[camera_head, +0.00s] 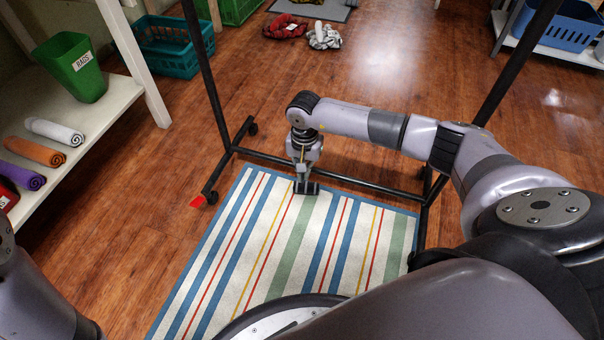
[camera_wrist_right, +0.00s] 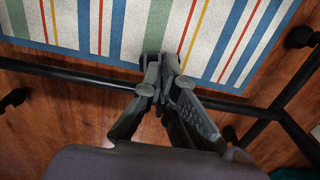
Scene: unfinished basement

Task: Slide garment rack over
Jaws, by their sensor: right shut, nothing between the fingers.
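The black garment rack (camera_head: 340,178) stands on the wood floor, with one upright at the left and one at the right and a low bar between its feet. The bar (camera_wrist_right: 70,76) also crosses the right wrist view behind the fingers. My right gripper (camera_head: 306,187) points down by the bar, at the far edge of the striped rug. Its fingers (camera_wrist_right: 160,75) are together with nothing between them; I cannot tell whether they touch the bar. The rack's top is out of view. My left arm shows at the lower left, but its gripper is out of view.
The striped rug (camera_head: 290,240) lies on the near side of the bar. A red floor mark (camera_head: 197,201) is by the rack's left foot. A shelf with a green bin (camera_head: 72,67) and rolled towels (camera_head: 37,150) stands left. Open floor (camera_head: 390,80) lies beyond the rack.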

